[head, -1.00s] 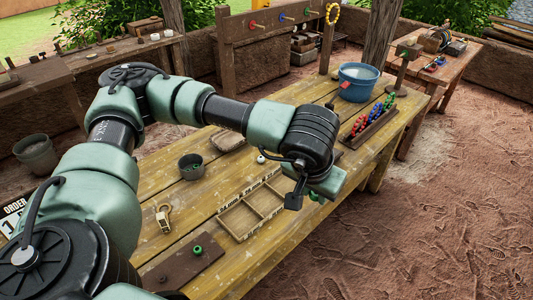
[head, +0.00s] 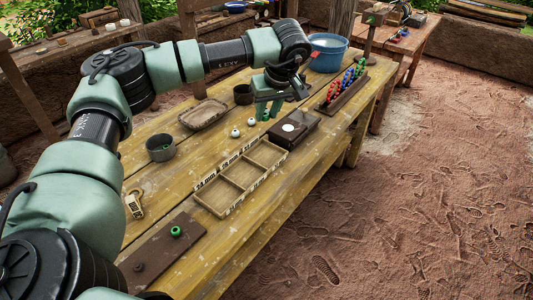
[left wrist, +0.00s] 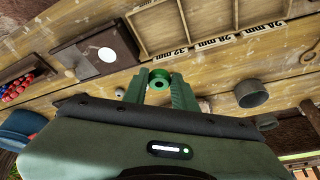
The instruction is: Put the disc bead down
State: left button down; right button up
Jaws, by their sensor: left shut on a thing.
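My left gripper (head: 268,110) points down over the table, left of a dark box with a white round pad (head: 290,127). In the left wrist view its two green fingers are shut on a green disc bead (left wrist: 159,79) with a dark hole. In the head view the bead (head: 265,117) shows only as a small green spot at the fingertips. I cannot tell its exact height above the boards. The dark box also shows in the left wrist view (left wrist: 88,66), apart from the bead. My right gripper is not in view.
A wooden tray with size labels (head: 215,205) lies nearer me. Two pale beads (head: 236,133) lie beside the gripper. A dark board with a green bead (head: 150,257), a grey cup (head: 160,148), a bead rack (head: 337,104) and a blue tub (head: 327,62) stand around.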

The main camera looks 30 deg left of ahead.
pick_arm(q)
send_over(265, 157)
jog(key=d, duration=0.1)
jog(key=f, duration=0.9)
jog(key=shift+s+f+p, duration=0.25)
jog(key=shift+s+p, duration=0.05)
jog(key=shift+s, duration=0.05)
jog(key=shift+f, duration=0.55)
notch_tip(265, 157, down, 4)
jog(key=shift+r, duration=0.1)
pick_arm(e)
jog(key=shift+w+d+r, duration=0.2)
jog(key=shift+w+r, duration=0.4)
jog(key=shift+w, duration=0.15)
pick_arm(q)
jog(key=c, duration=1.1)
grip_release()
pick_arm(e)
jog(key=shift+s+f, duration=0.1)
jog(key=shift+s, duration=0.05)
pick_arm(q)
jog(key=shift+r, duration=0.15)
jog(key=b+v, duration=0.1)
jog(key=v, duration=1.1)
jog(key=shift+d, duration=0.1)
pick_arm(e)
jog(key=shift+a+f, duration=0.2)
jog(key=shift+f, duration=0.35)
